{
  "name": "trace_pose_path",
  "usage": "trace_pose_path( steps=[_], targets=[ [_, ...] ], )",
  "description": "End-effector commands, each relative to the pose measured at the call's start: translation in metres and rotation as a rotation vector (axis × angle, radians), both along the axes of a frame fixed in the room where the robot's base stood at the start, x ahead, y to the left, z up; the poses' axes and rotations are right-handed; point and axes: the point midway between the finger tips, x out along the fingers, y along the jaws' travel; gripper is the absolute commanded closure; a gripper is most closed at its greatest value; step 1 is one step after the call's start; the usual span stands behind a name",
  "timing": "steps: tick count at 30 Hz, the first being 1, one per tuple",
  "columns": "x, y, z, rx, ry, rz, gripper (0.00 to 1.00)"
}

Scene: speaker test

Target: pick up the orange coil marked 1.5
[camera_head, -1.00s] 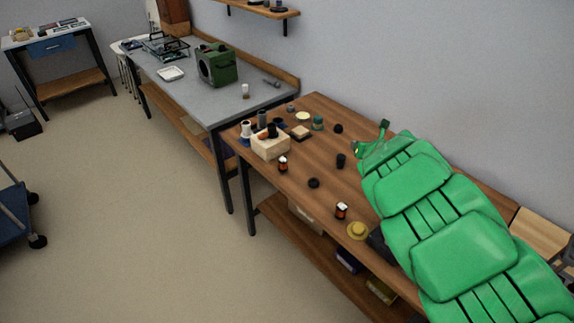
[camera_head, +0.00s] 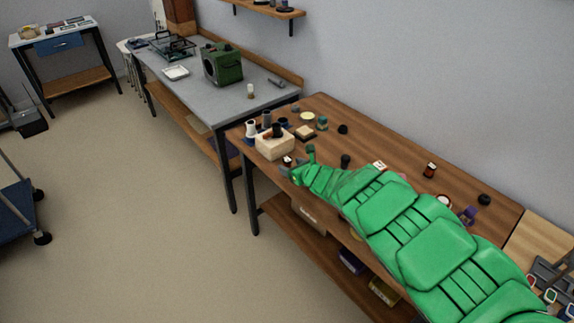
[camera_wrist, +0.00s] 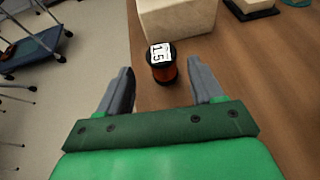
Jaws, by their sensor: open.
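The orange coil marked 1.5 (camera_wrist: 162,68) stands upright near the left edge of the wooden table in the wrist view, its white label with "1.5" facing up. Its dark-rimmed spool shows a red-orange winding. My gripper (camera_wrist: 160,72) is open, with one grey finger on each side of the coil and gaps between them. It is not gripping the coil. In the head view the coil (camera_head: 287,160) is small and partly hidden beside my gripper (camera_head: 298,176), at the table's front edge.
A pale wooden block-like holder (camera_head: 275,147) stands just beyond the coil; it also fills the top of the wrist view (camera_wrist: 180,22). Other labelled coils (camera_head: 430,170) and dark small parts (camera_head: 345,161) stand farther right. Open floor lies left of the table (camera_head: 310,101).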

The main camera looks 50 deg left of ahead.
Motion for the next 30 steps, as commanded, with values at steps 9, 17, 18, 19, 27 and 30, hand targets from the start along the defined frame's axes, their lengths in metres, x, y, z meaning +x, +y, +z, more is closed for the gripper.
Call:
trace_pose_path(
  steps=[9, 17, 18, 19, 27, 30],
  targets=[
    [0.002, 0.01, -0.002, 0.004, -0.001, -0.001, 0.34],
    [0.004, 0.023, -0.009, 0.001, 0.001, -0.002, 0.34],
    [0.004, 0.025, -0.01, 0.001, 0.002, -0.001, 0.34],
    [0.004, 0.027, -0.011, 0.001, 0.002, 0.0, 0.34],
    [0.007, 0.044, -0.015, 0.004, 0.001, 0.001, 0.34],
    [0.007, 0.049, -0.019, 0.002, 0.001, 0.001, 0.34]
  ],
)
